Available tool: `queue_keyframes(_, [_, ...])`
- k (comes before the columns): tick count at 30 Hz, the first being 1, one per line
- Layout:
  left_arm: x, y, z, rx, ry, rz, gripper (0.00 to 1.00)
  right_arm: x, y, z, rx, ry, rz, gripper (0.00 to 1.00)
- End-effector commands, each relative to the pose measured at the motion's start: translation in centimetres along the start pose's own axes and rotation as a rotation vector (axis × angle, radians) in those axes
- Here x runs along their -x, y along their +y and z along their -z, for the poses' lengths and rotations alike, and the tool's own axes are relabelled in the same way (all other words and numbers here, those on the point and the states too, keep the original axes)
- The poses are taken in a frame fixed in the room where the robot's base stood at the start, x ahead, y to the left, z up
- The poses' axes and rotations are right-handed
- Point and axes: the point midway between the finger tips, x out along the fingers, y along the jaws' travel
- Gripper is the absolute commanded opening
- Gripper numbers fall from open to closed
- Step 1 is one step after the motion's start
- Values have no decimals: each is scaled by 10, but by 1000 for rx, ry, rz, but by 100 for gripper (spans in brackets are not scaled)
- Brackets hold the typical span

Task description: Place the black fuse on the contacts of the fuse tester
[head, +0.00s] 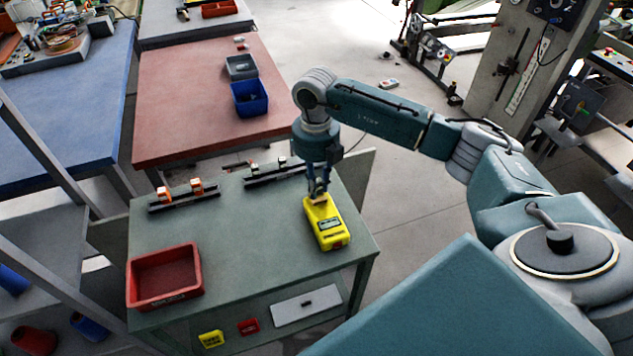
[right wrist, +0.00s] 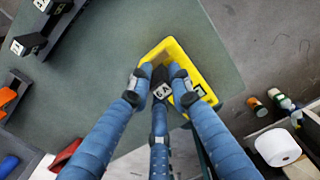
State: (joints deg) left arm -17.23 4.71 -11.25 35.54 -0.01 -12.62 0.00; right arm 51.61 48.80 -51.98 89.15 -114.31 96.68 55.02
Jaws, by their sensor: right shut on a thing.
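The yellow fuse tester (head: 333,238) lies on the green-grey table, near its right edge; it also shows in the right wrist view (right wrist: 203,70). My right gripper (head: 318,188) points down over the far end of the tester. Its fingers (right wrist: 160,84) are shut on the black fuse (right wrist: 159,74), which has a white label. In the wrist view the fuse overlaps the tester's body; the fingers hide its sides and the contacts, so I cannot tell whether it touches them. My left gripper is out of view.
Two dark rails stand along the table's back, the left rail (head: 183,199) with orange and white pieces, the right rail (head: 262,179) near my arm. A red bin (head: 134,290) stands at the front left. The table's middle is clear. A red-topped table (head: 190,100) is behind.

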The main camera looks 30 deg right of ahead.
Motion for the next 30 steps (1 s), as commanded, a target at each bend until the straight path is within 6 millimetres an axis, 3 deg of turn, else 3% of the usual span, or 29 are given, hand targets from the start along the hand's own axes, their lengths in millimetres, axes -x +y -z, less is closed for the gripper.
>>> queue_keyframes(7, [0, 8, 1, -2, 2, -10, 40, -3, 0, 0, 0, -1, 0, 4])
queue_keyframes(23, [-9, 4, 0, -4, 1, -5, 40, -15, 0, 0, -1, -1, 0, 3])
queue_keyframes(24, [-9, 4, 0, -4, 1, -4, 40, -15, 0, 0, -1, -1, 0, 21])
queue_keyframes(27, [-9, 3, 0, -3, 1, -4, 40, -14, 0, 0, 0, -1, 0, 38])
queue_keyframes(30, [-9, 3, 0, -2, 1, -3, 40, -14, 0, 0, 0, -1, 0, 38])
